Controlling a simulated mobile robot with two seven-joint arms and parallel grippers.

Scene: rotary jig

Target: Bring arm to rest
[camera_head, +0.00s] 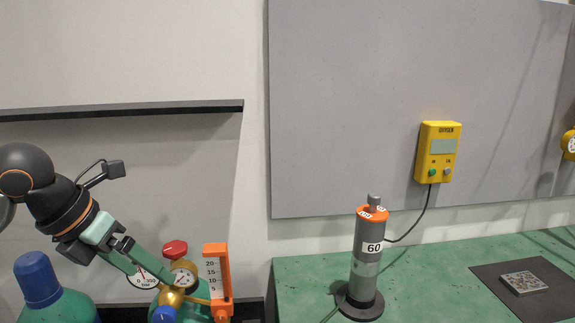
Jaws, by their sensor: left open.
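My left arm comes in from the left, and its black wrist and mint-green hand slant down to the right. My left gripper (128,252) is open, in front of the wall and just up and left of the brass regulator (172,297). A long green piece runs from the gripper toward the regulator's gauge (184,274); I cannot tell whether it touches. A round dial (143,277) is partly hidden behind that piece. A red knob (174,248) and an orange flowmeter scale (217,280) stand beside the gauge. My right gripper is not in view.
A blue-capped green cylinder (38,280) stands at lower left, below my arm. A black shelf edge (122,110) runs above. On the green bench (308,282) stand a grey sensor column (366,265) and a dark mat (545,299). A yellow oxygen meter (438,152) hangs on the grey panel.

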